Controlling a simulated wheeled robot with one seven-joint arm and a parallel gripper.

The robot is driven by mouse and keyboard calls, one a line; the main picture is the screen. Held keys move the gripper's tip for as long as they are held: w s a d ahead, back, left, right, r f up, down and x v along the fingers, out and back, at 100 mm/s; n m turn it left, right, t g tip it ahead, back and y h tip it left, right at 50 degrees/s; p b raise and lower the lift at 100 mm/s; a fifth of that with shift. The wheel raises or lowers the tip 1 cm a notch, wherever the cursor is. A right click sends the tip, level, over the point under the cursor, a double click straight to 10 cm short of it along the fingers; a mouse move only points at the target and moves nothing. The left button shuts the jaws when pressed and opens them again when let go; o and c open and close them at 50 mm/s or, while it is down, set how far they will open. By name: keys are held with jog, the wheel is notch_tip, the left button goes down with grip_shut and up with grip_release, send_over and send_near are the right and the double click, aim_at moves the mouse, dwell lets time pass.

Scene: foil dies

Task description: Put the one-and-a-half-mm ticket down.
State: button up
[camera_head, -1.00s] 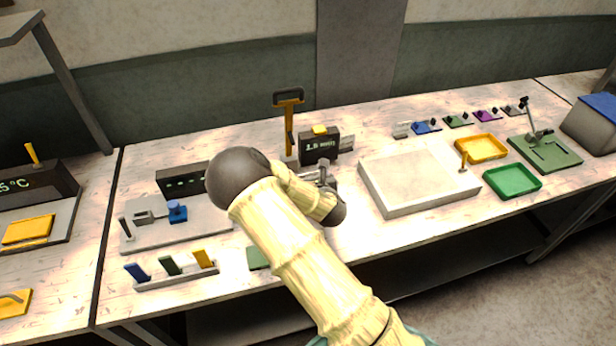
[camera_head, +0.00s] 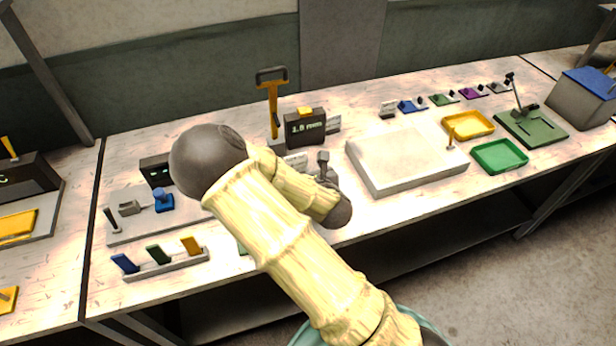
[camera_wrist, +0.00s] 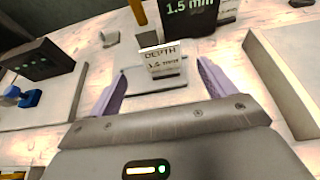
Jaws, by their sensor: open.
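The ticket (camera_wrist: 160,59), a small white card reading "DEPTH 1.5 mm", stands tilted in or on a low grey base (camera_wrist: 155,80) in the wrist view. My gripper (camera_wrist: 162,70) is open, with one purple finger on each side of the ticket and visible gaps between. In the head view the ticket (camera_head: 296,160) shows as a pale card beside my gripper, whose fingers are mostly hidden by my wrist. A dark display box (camera_head: 305,128) reading "1.5 mm" stands just behind it.
A yellow-handled lever (camera_head: 273,105) stands behind my gripper. A thick pale slab (camera_head: 405,155) lies to the right. A grey plate (camera_head: 135,230) with a blue knob and a rack (camera_head: 165,263) of coloured tags are to the left. Yellow (camera_head: 468,124) and green (camera_head: 500,156) trays are farther right.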

jog(key=v, duration=0.3)
dwell(0.5)
jog(key=s+d+f+m+g+h, duration=0.15)
jog(key=d+m, duration=0.35)
jog(key=m, duration=0.5)
jog(key=s+d+m+g+h, duration=0.3)
jog(key=d+m, duration=0.2)
jog(key=m, duration=0.5)
jog(key=s+d+r+m+g, duration=0.2)
jog(key=s+r+m+g, duration=0.4)
jog(key=s+m, duration=0.6)
jog(key=r+m, duration=0.2)
jog(key=m, duration=0.5)
jog(key=shift+s+y, duration=0.35)
